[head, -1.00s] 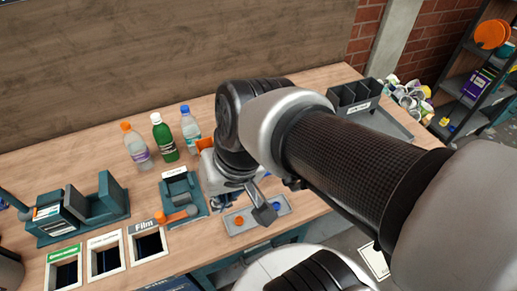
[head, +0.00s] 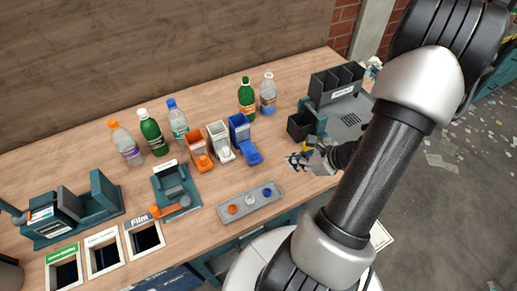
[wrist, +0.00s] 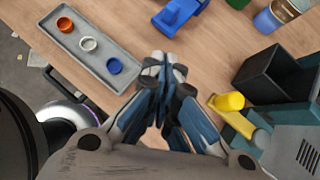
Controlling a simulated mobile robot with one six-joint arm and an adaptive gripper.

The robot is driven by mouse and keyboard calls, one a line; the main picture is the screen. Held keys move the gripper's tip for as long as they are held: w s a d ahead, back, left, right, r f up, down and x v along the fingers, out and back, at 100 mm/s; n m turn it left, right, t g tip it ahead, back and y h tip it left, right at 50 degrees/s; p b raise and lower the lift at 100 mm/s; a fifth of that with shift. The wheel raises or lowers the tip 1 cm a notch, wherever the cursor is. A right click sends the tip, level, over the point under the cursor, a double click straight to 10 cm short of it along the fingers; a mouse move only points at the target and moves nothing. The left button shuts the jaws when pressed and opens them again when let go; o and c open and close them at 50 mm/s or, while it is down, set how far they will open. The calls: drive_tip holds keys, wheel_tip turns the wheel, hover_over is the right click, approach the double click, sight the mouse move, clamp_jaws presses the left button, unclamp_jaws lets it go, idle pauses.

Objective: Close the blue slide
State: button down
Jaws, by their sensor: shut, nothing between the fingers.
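The blue slide (head: 246,152) is the low front part of a blue dispenser (head: 239,127), the rightmost in a row with a white and an orange one. It sticks out toward the front of the bench; I cannot tell how far open it is. Part of it shows at the top edge of the wrist view (wrist: 180,14). My gripper (head: 290,161) is shut and empty. It is over the bench, to the right of the blue slide and apart from it. The closed fingertips also show in the wrist view (wrist: 163,68).
A grey tray (head: 226,213) with orange, white and blue caps lies in front. A dark open bin (head: 297,127) and a yellow lever (wrist: 228,102) are close to my gripper's right. Green and clear bottles (head: 247,97) stand behind the dispensers. Open bench lies between slide and tray.

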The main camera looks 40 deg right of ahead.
drive_tip(key=b, duration=0.4)
approach(258, 160)
drive_tip(key=f, duration=0.1)
drive_tip(key=s+f, duration=0.1)
drive_tip(key=f, duration=0.1)
drive_tip(key=shift+f, duration=0.15)
drive_tip(key=w, duration=0.3)
drive_tip(key=shift+w+a+f, duration=0.15)
drive_tip(key=shift+w+a, duration=0.1)
drive_tip(key=shift+a, duration=0.15)
drive_tip(key=shift+w+m, duration=0.3)
drive_tip(key=shift+w, duration=0.2)
